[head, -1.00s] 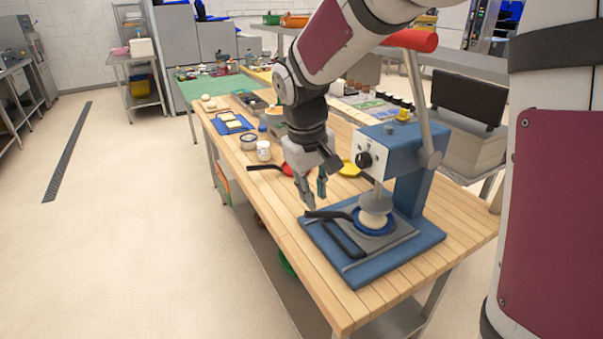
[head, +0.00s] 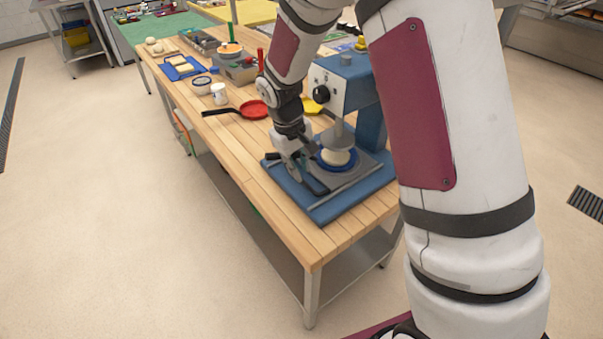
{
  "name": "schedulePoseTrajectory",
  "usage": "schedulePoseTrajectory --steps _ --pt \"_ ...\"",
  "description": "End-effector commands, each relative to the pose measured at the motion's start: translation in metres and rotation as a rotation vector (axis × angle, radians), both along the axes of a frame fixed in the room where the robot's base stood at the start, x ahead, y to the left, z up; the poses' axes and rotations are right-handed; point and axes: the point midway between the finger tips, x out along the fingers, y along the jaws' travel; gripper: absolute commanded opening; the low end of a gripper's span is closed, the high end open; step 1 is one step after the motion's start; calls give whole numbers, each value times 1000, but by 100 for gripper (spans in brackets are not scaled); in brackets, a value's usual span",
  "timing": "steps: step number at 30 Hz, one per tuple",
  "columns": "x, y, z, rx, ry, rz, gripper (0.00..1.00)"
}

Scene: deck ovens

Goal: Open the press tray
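The blue press (head: 368,100) stands on the wooden table, with a white front panel and a black knob. On its blue base (head: 335,208) lies the grey press tray (head: 347,178) with a dark bar handle (head: 314,184) along its left side. A pale round dough piece (head: 336,157) sits in a blue ring under the press head. My gripper (head: 295,176) is low over the left part of the base, pointing down beside the dark handle. Its fingers are small and partly merge with the handle, so I cannot tell their gap or any contact.
A red pan (head: 253,110) with a black handle lies left of the press. A white cup (head: 219,94), a bowl (head: 201,85) and a blue board (head: 182,68) with bread stand farther back. The table's front left is bare wood. My arm hides part of the press's right side.

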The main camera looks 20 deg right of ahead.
Motion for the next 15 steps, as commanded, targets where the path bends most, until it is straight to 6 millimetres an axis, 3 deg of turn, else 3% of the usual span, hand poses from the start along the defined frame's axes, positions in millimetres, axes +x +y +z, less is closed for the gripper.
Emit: schedulePoseTrajectory --steps 6,15 --pt "1 -5 -25 0 1 0 18" --pt "2 -6 -31 0 -1 0 18"
